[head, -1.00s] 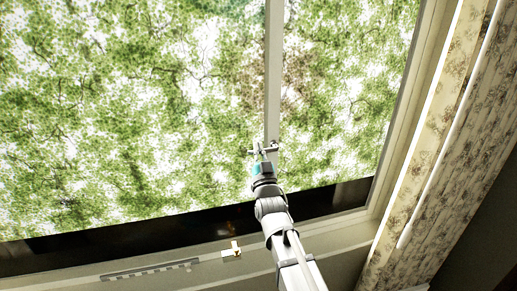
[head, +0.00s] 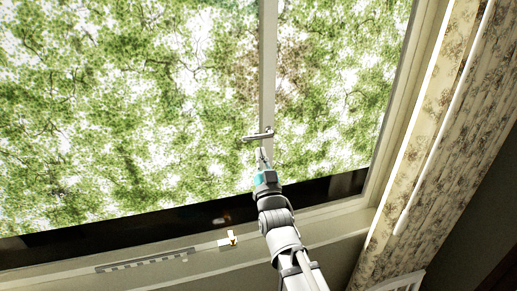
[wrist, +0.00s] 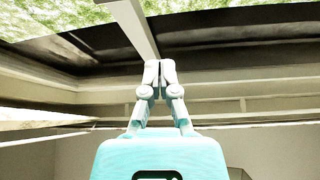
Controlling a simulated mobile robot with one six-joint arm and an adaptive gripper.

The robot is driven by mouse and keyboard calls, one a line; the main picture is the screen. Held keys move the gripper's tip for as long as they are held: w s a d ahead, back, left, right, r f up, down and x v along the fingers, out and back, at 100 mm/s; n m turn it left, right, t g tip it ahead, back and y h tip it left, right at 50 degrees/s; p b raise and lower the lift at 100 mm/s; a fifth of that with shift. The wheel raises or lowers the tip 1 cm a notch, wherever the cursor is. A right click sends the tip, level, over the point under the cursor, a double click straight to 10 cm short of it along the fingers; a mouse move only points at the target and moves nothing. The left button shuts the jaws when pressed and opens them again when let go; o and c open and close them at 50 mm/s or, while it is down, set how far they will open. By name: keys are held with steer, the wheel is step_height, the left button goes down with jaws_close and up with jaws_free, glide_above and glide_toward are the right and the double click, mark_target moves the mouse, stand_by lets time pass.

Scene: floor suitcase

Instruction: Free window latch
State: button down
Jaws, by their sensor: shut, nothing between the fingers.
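My gripper (head: 262,154) is at the foot of the window's upright bar in the head view. In the wrist view its two pale fingertips (wrist: 159,68) are together with nothing between them. A short grey handle-like piece (head: 258,135) lies crosswise just beyond the fingertips, in front of the upright bar; I cannot tell whether they touch it. A small white and brass fitting (head: 228,240), latch-like, sits on the lower window frame, left of my arm and apart from the gripper. I cannot tell which of these is the latch. Neither shows clearly in the wrist view.
The upright bar (head: 267,65) divides the window glass (head: 130,110); it also crosses the wrist view (wrist: 136,28). A slotted strip (head: 145,260) lies on the frame at lower left. A patterned curtain (head: 455,120) hangs at the right.

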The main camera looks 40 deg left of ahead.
steer(key=shift+v, duration=0.9)
steer(key=shift+w, duration=0.1)
steer(key=w+d+f+m+g+h+b, duration=0.1)
steer(key=w+d+f+m+h+b, duration=0.25)
steer(key=w+d+f+h, duration=1.1)
steer(key=w+d+f+m+g+h+b, duration=0.1)
steer(key=w+d+f+g, duration=0.15)
steer(key=d+f, duration=0.6)
steer(key=w+d+f+m+g+h+b, duration=0.15)
steer(key=w+d+f, duration=0.3)
steer(key=d, duration=0.75)
steer(key=s+d+f+m+g+h+b, duration=0.1)
steer(key=s+d+f+g, duration=0.2)
steer(key=d, duration=0.5)
steer(key=s+d+f+m+g+h+b, duration=0.1)
steer(key=s+d+f+g, duration=0.1)
steer(key=d, duration=0.7)
steer(key=s+d+f+m+g+h+b, duration=0.1)
steer(key=s+d+f+g, duration=0.2)
steer(key=s+d, duration=0.3)
steer(key=shift+s+d+f+m+g, duration=0.3)
steer(key=shift+d+f, duration=0.5)
steer(key=shift+d, duration=0.35)
